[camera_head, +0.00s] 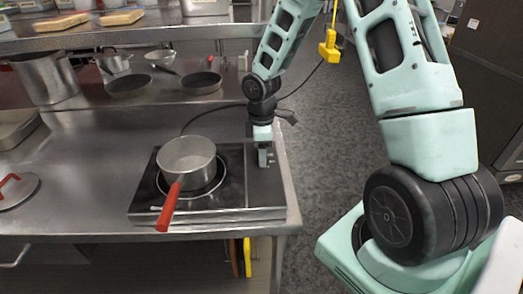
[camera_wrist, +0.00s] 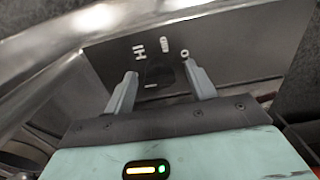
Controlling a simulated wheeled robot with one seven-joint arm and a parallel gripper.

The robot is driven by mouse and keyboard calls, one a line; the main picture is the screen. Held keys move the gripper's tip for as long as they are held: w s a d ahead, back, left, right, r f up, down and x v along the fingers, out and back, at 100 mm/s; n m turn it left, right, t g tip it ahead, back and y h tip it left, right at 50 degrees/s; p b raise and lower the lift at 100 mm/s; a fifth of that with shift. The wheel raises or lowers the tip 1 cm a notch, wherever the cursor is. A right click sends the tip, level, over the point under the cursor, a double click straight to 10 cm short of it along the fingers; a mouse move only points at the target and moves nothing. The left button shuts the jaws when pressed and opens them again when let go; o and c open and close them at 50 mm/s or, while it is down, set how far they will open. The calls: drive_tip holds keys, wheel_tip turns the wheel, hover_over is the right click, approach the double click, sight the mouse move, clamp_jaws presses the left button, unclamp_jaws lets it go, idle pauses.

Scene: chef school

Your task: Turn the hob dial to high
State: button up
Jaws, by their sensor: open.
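The hob (camera_head: 235,206) is a black portable cooker on the steel counter, with its control strip along the right side. My gripper (camera_head: 263,163) points down over that strip. In the wrist view, my gripper (camera_wrist: 162,72) is open, with one grey finger on each side of a small dark dial (camera_wrist: 159,75). The dial is hard to make out against the dark control panel (camera_wrist: 230,75). Pale markings, one like "HI", show on the panel beyond the fingertips. I cannot tell whether the fingers touch the dial or which way it points.
A steel saucepan (camera_head: 187,153) with a red handle (camera_head: 169,208) sits on the hob's ring, left of my gripper. Pans (camera_head: 201,82) and a large pot (camera_head: 47,77) stand on a shelf behind. The counter's right edge (camera_head: 289,185) is close to the hob.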

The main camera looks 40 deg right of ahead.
drive_tip(key=c, duration=1)
drive_tip(key=shift+m, duration=0.3)
drive_tip(key=m, duration=0.5)
drive_tip(key=shift+w+b, duration=0.1)
drive_tip(key=shift+b, duration=0.2)
drive_tip(key=m, duration=0.6)
drive_tip(key=shift+r, duration=0.1)
drive_tip(key=o, duration=1)
